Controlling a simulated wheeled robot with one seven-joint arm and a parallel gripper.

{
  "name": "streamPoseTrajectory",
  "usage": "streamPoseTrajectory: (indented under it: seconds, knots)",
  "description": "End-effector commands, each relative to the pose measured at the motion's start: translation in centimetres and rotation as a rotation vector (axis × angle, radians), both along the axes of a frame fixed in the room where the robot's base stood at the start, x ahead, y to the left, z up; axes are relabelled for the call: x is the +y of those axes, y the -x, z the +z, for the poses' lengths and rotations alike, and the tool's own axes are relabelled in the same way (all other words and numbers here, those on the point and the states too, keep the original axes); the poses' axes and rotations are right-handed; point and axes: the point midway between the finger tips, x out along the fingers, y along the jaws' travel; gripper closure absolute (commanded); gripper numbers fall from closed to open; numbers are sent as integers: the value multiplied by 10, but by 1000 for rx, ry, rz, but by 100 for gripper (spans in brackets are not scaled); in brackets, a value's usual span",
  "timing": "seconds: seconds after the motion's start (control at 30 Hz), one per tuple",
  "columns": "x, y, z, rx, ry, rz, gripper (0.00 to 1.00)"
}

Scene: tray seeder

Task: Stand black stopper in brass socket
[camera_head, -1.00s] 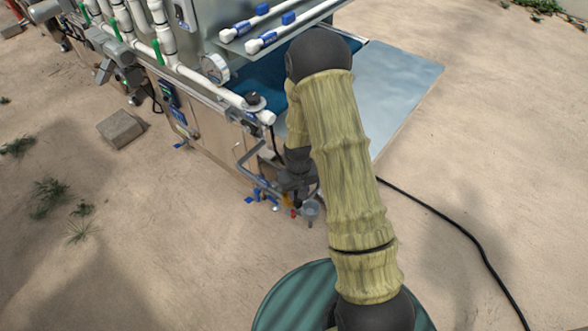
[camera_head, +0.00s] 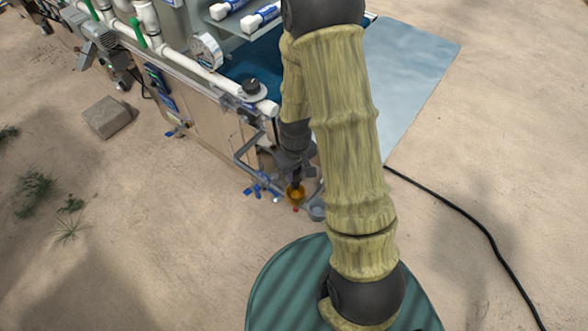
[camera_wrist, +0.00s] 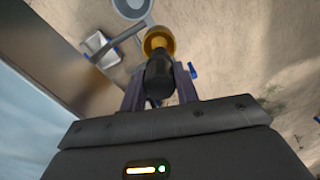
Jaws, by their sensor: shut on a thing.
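The black stopper (camera_wrist: 158,78) is between the two fingers of my gripper (camera_wrist: 159,92) in the wrist view, and the gripper is shut on it. The brass socket (camera_wrist: 160,40) shows just beyond the stopper's far end, with its round rim around or behind that end. I cannot tell whether the stopper is inside it or only in line with it. In the head view the brass socket (camera_head: 295,193) lies just below my gripper (camera_head: 296,177). The stopper is small and dark there and partly lost against the gripper.
A grey cup (camera_head: 317,207) on a metal arm stands close beside the socket, also in the wrist view (camera_wrist: 131,6). Blue-handled valves (camera_head: 262,187) are to the left. The tray seeder's side (camera_head: 200,135) rises behind.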

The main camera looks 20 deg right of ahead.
Motion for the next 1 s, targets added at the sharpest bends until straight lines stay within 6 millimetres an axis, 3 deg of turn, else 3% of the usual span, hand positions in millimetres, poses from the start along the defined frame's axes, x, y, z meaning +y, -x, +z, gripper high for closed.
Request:
streamPoseTrajectory:
  seconds: [0.7,1.0]
  knots:
    - [3,0,-55,1,0,5,93]
    - [2,0,-58,0,0,5,93]
